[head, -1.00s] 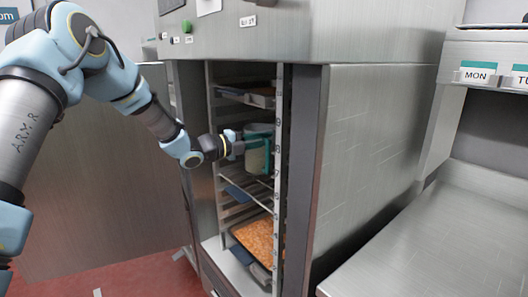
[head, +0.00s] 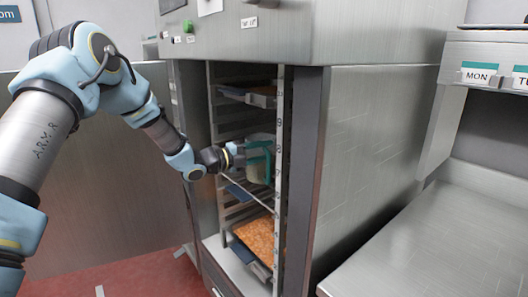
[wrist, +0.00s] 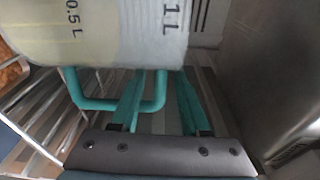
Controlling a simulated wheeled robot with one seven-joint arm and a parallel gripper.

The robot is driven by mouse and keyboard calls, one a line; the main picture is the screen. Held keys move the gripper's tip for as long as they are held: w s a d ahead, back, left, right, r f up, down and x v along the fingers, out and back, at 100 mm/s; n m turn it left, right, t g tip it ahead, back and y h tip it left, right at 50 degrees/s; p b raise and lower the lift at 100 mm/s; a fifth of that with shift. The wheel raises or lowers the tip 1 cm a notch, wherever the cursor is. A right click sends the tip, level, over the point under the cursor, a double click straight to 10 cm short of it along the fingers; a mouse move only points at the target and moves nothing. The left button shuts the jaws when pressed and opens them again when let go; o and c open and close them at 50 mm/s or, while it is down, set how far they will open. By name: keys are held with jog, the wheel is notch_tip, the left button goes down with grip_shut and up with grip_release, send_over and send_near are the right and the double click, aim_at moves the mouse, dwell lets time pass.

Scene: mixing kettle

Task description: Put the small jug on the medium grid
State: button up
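The small jug (head: 259,163) is a pale, clear container with a teal rim and handle, inside the open steel cabinet. My gripper (head: 238,154) reaches in from the left and holds it by the handle. In the wrist view the jug (wrist: 110,35) shows 0.5 L and 1 L marks, with its teal handle (wrist: 158,92) between my two teal fingers. The jug looks somewhat tilted in the head view. The wire grid (head: 262,200) at middle height lies just below it. I cannot tell whether the jug touches it.
A tray of orange food (head: 257,238) sits lower in the cabinet, and another tray (head: 262,97) sits above. The right cabinet wall (head: 302,170) and rack post (head: 280,140) are close to the jug. A steel counter (head: 440,235) stands at the right.

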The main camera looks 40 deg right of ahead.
jog(key=shift+a+r, duration=0.1)
jog(key=w+a+b, duration=0.2)
jog(key=a, duration=0.9)
jog(key=shift+a+r+b, duration=0.2)
jog(key=shift+a+b, duration=0.1)
jog(key=shift+b, duration=0.1)
jog(key=shift+w, duration=0.1)
jog(key=s+a+f+m+y, duration=0.2)
jog(key=a+f+m+y, duration=0.1)
jog(key=a+m, duration=0.4)
jog(key=s+a+f+m+y, duration=0.2)
jog(key=a+m+y, duration=0.25)
jog(key=a, duration=0.45)
jog(key=s+a+f+m+y, duration=0.2)
jog(key=a+f+m+y, duration=0.1)
jog(key=a+m, duration=0.45)
jog(key=s+a+r+m+t+y, duration=0.1)
jog(key=a+m+t+y, duration=0.4)
jog(key=a+m, duration=1)
jog(key=a+y, duration=0.1)
jog(key=a, duration=0.7)
jog(key=shift+a+r+y, duration=0.15)
jog(key=shift+a+y, duration=0.1)
jog(key=shift+y, duration=0.1)
